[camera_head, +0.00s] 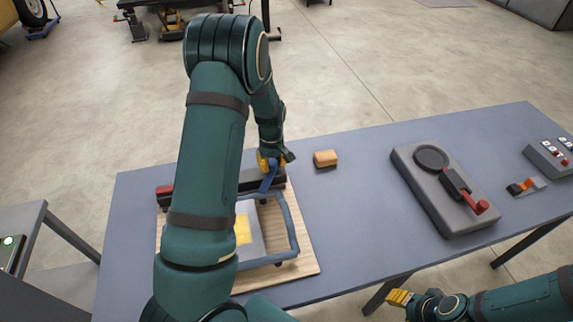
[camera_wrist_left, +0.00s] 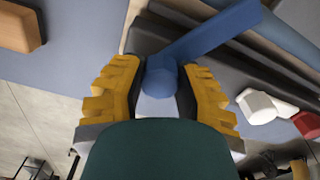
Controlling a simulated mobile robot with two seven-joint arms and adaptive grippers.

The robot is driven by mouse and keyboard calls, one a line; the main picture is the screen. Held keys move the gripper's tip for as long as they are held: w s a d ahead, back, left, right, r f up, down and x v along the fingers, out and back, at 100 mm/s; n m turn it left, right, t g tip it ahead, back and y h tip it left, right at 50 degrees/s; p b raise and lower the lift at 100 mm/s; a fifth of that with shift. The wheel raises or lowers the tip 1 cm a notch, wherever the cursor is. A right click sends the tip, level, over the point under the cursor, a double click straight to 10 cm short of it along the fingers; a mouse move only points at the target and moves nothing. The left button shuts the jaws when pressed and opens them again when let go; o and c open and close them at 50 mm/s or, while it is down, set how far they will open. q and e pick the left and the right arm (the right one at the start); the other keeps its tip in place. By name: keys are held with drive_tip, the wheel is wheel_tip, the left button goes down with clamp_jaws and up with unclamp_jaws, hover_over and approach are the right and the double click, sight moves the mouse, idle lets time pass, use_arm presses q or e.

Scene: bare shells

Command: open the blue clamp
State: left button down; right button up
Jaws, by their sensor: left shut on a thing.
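The blue clamp shows in the head view as a blue lever (camera_head: 268,181) by a dark bar at the back of a wooden board (camera_head: 305,268). In the left wrist view a blue bar (camera_wrist_left: 215,32) ends in a round blue knob (camera_wrist_left: 160,78). My left gripper (camera_head: 271,163) is over the lever. In the wrist view its yellow fingers (camera_wrist_left: 160,92) are shut on the blue knob from both sides. My left arm hides much of the board. My right gripper (camera_head: 398,298) is low at the right, off the table's front edge; its finger gap is unclear.
A blue-grey frame (camera_head: 291,228) stands on the board around a yellow patch. A tan block (camera_head: 325,159) lies right of the lever. A grey fixture with a red-tipped handle (camera_head: 482,207), an orange-and-dark piece (camera_head: 527,186) and a button box (camera_head: 548,158) are further right. The table between is clear.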

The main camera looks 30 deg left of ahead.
use_arm(q)
drive_tip(key=shift+d+m, duration=0.15)
drive_tip(key=shift+m, duration=0.35)
drive_tip(key=shift+s+a+f+m, duration=0.1)
drive_tip(key=shift+a+f+m, duration=0.1)
drive_tip(key=shift+m, duration=0.7)
drive_tip(key=m+b, duration=0.1)
drive_tip(key=m, duration=0.1)
drive_tip(key=shift+d+m, duration=0.1)
drive_tip(key=shift+m, duration=0.3)
drive_tip(key=m, duration=0.3)
drive_tip(key=shift+b, duration=0.4)
drive_tip(key=shift+m, duration=1.3)
drive_tip(key=c, duration=0.6)
unclamp_jaws()
drive_tip(key=shift+o, duration=0.2)
drive_tip(key=shift+r, duration=0.1)
